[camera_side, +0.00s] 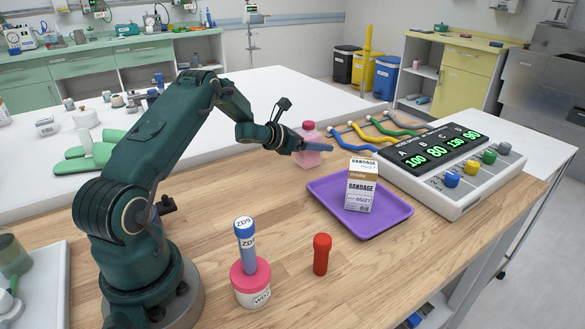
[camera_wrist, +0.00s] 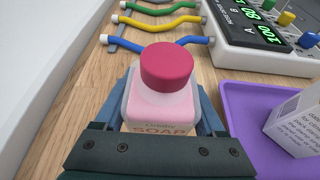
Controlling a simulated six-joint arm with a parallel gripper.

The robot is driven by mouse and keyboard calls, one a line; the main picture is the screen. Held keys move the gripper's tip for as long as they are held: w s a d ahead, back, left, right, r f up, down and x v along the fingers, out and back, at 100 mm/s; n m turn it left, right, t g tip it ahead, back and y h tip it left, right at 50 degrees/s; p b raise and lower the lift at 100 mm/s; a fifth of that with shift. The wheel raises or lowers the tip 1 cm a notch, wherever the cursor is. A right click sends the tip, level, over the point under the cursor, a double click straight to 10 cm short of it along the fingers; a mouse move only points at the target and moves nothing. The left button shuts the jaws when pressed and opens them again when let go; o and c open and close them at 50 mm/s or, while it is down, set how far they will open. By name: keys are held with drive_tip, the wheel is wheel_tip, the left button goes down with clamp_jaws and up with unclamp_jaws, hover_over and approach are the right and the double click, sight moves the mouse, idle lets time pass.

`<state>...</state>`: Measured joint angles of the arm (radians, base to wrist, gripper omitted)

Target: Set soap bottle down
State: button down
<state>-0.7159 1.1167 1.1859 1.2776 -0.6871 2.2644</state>
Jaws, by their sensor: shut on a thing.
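The soap bottle (camera_wrist: 162,103) is a pale pink bottle with a dark pink cap and the word SOAP on its front. In the wrist view it is upright between the two fingers of my gripper (camera_wrist: 168,108), which is shut on it. In the side view the soap bottle (camera_side: 309,131) shows behind my gripper (camera_side: 316,146), beyond the purple tray. The fingers hide part of its body. Its base is hidden in the wrist view, and I cannot tell whether it touches the wooden table.
A purple tray (camera_side: 381,224) holding a bandage box (camera_side: 361,186) is to the right. Colored tubes (camera_side: 352,139) and a display console (camera_side: 448,168) stand nearby.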

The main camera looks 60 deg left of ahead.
drive_tip(key=shift+f, duration=0.1)
unclamp_jaws()
drive_tip(key=shift+f, duration=0.1)
drive_tip(key=shift+s+r, duration=0.2)
drive_tip(key=shift+r, duration=0.1)
drive_tip(key=v, duration=1.1)
drive_tip(key=shift+s, duration=0.25)
drive_tip(key=shift+r, duration=0.15)
